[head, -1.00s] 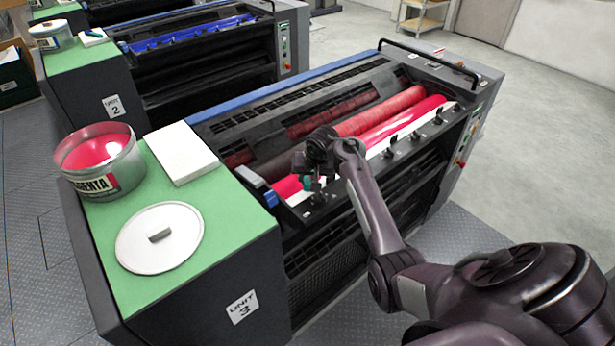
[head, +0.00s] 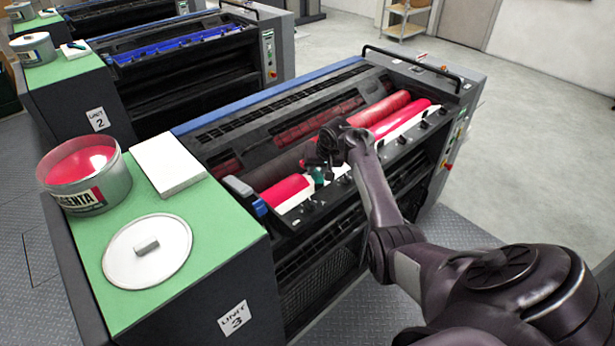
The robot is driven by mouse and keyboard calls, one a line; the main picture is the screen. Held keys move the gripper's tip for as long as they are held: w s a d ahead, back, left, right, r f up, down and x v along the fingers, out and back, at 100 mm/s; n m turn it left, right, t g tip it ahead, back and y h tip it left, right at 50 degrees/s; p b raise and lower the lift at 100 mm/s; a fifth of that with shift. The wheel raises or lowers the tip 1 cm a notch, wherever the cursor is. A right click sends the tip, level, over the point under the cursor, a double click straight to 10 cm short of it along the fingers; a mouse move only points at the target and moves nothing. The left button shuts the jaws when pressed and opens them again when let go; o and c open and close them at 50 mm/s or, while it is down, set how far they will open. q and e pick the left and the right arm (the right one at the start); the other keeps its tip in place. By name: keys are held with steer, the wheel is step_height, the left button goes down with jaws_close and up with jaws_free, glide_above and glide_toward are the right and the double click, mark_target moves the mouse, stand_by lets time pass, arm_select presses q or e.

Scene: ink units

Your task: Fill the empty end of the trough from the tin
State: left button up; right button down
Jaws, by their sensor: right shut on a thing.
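The magenta tin (head: 88,178), open and holding pinkish-red ink (head: 82,163), stands on the green top at the left of unit 3. Its round lid (head: 147,250) lies flat in front of it. The trough (head: 295,203) runs along the front of unit 3's rollers. Pinkish-red shows at its near left end (head: 280,192) and along its far right part (head: 405,118); my gripper and arm hide the stretch between. My right gripper (head: 323,165) is over the trough, shut on a small teal thing (head: 317,175), mostly hidden. My left gripper is out of view.
A white pad (head: 166,163) lies on the green top (head: 205,225) beside the tin. A blue-tipped clamp or lever (head: 259,207) sits at the trough's left end. A black rail (head: 415,62) stands at the far right. Unit 2 (head: 160,70) stands behind.

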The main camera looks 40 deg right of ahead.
steer(key=d+b, duration=0.1)
steer(key=d, duration=0.3)
steer(key=shift+w+d, duration=0.1)
steer(key=shift+w, duration=0.05)
steer(key=shift+f+b, duration=0.8)
steer(key=shift+f, duration=0.7)
steer(key=shift+s+f, duration=0.15)
steer(key=shift+s, duration=0.05)
steer(key=shift+s+a+f, duration=0.1)
steer(key=shift+a+f, duration=0.15)
steer(key=shift+a, duration=0.05)
steer(key=r+p, duration=0.3)
steer(key=shift+w+r, duration=0.2)
steer(key=shift+w, duration=0.1)
step_height(320, 180, up, 8)
steer(key=shift+d, duration=0.2)
steer(key=shift+f, duration=0.15)
